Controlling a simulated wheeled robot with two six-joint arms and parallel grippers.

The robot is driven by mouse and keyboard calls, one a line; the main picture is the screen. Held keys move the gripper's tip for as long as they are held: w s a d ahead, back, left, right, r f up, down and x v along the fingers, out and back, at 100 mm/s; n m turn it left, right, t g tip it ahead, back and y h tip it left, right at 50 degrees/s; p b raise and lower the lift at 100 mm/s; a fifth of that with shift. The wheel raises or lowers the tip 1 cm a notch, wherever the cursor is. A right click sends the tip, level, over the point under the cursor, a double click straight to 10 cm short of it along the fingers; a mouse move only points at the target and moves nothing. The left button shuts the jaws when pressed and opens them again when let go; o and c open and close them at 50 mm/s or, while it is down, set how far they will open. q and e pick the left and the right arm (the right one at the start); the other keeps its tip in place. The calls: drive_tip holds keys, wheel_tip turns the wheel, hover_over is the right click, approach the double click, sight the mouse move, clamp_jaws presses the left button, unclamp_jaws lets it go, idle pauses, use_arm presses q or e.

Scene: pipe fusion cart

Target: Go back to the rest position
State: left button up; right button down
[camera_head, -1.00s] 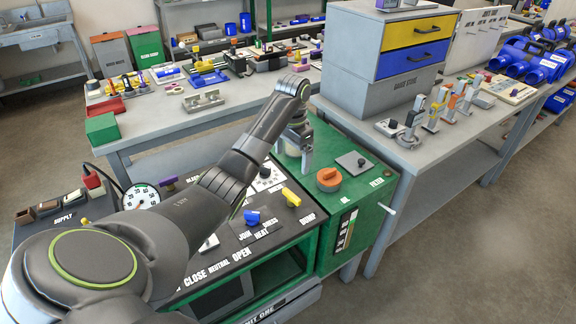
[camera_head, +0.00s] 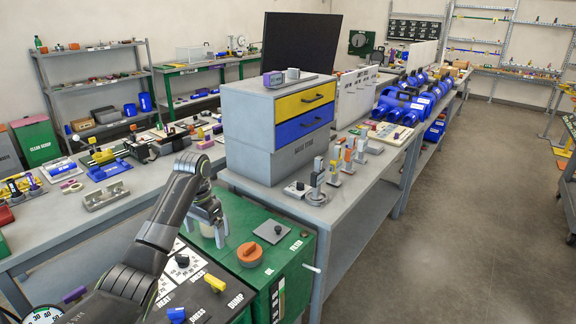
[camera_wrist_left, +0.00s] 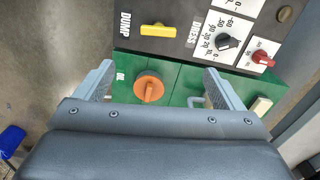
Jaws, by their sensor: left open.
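My left arm comes in from the lower left of the head view. Its gripper (camera_head: 214,232) points down over the green cabinet (camera_head: 283,226) of the cart. In the left wrist view the two grey fingers (camera_wrist_left: 157,80) stand wide apart with nothing between them. The orange oil cap (camera_wrist_left: 149,87) shows below and beyond the gap; in the head view the same orange cap (camera_head: 249,254) is to the right of the gripper. My right gripper is not in view.
The black control panel with a yellow dump knob (camera_head: 214,283) and a blue knob (camera_head: 176,314) lies close to the arm. A grey drawer cabinet (camera_head: 246,123) stands on the bench behind. Small metal stands (camera_head: 317,188) line that bench. Open floor (camera_head: 470,200) lies to the right.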

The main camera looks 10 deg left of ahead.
use_arm(q)
drive_tip(key=s+d+f+t+y, duration=0.1)
drive_tip(key=s+d+f, duration=0.2)
drive_tip(key=s+f, duration=0.5)
drive_tip(key=s+d+f+t, duration=0.1)
drive_tip(key=s+d+f, duration=0.1)
drive_tip(key=s+f, duration=0.7)
drive_tip(key=s+d+r+n+t, duration=0.1)
drive_tip(key=s+n, duration=0.1)
drive_tip(key=s, duration=1)
drive_tip(key=s+d+r+n+t, duration=0.1)
drive_tip(key=s+r+n, duration=0.1)
drive_tip(key=s, duration=0.9)
wheel_tip(320, 180, down, 26)
drive_tip(key=s+a+g, duration=0.2)
drive_tip(key=a, duration=0.1)
drive_tip(key=s+d+f, duration=0.1)
drive_tip(key=s+f, duration=1.3)
drive_tip(key=s, duration=0.1)
drive_tip(key=shift+s+f+g, duration=0.4)
